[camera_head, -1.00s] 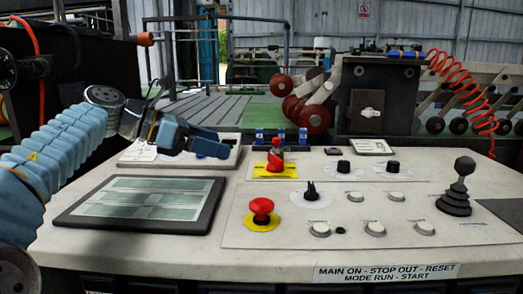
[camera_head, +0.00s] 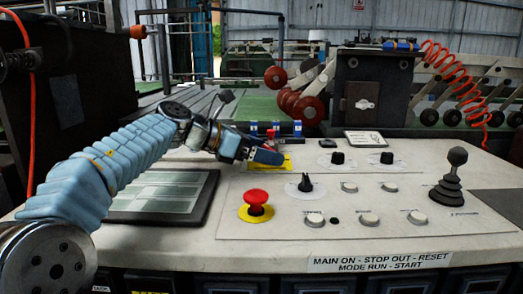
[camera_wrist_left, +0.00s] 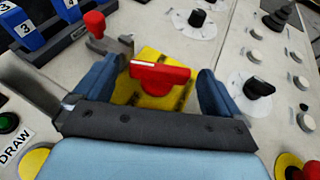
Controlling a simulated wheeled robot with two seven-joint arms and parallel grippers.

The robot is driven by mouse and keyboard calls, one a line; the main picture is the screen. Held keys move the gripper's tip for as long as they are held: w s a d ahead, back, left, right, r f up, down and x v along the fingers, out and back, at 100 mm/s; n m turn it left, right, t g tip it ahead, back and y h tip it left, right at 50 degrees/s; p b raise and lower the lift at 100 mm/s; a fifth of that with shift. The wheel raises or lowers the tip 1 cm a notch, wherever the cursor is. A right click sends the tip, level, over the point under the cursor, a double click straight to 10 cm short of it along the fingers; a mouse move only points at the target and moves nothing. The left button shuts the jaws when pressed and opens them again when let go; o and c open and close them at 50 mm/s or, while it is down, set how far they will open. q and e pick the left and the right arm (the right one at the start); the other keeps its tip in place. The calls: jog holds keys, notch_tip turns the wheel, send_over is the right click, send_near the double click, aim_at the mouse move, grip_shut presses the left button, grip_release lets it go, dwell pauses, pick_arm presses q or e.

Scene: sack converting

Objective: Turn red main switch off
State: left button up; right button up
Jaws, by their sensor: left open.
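The red main switch (camera_wrist_left: 160,75) is a red rotary handle on a yellow plate (camera_wrist_left: 150,97). In the left wrist view its handle lies roughly crosswise between my left gripper's (camera_wrist_left: 158,92) two blue fingers, with a gap on each side. In the head view my left gripper (camera_head: 268,154) is over the yellow plate (camera_head: 285,163) and hides most of the red handle. The left gripper is open and empty. My right gripper is not in view.
A red emergency stop button (camera_head: 256,201) on a yellow ring and a black selector knob (camera_head: 305,183) are nearby. A black joystick (camera_head: 451,178) stands at right. A tablet-like screen (camera_head: 160,192) lies under my left arm. Blue numbered blocks (camera_wrist_left: 28,31) sit behind the switch.

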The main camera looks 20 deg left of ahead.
pick_arm(q)
jog(key=shift+c, duration=0.5)
jog(key=c, duration=1)
jog(key=shift+o, duration=0.2)
jog(key=shift+s+d+n+t+y, duration=0.15)
jog(key=shift+n+t+y, duration=0.25)
jog(key=shift+n+y, duration=0.2)
jog(key=shift+s+r+n+t+y+p, duration=0.1)
jog(key=shift+r+n+t+y+p, duration=0.1)
jog(key=shift+n+t+y+p, duration=0.25)
jog(key=shift+d+n+t+y+p, duration=0.25)
jog(key=shift+n+y+p, duration=0.1)
jog(key=shift+n, duration=0.1)
jog(key=shift+f+n+t+y, duration=0.25)
jog(key=shift+n+t+y, duration=0.05)
jog(key=shift+n, duration=0.1)
jog(key=shift+n+y, duration=0.3)
jog(key=shift+y, duration=0.1)
jog(key=shift+a+t, duration=0.15)
jog(key=shift+t, duration=0.15)
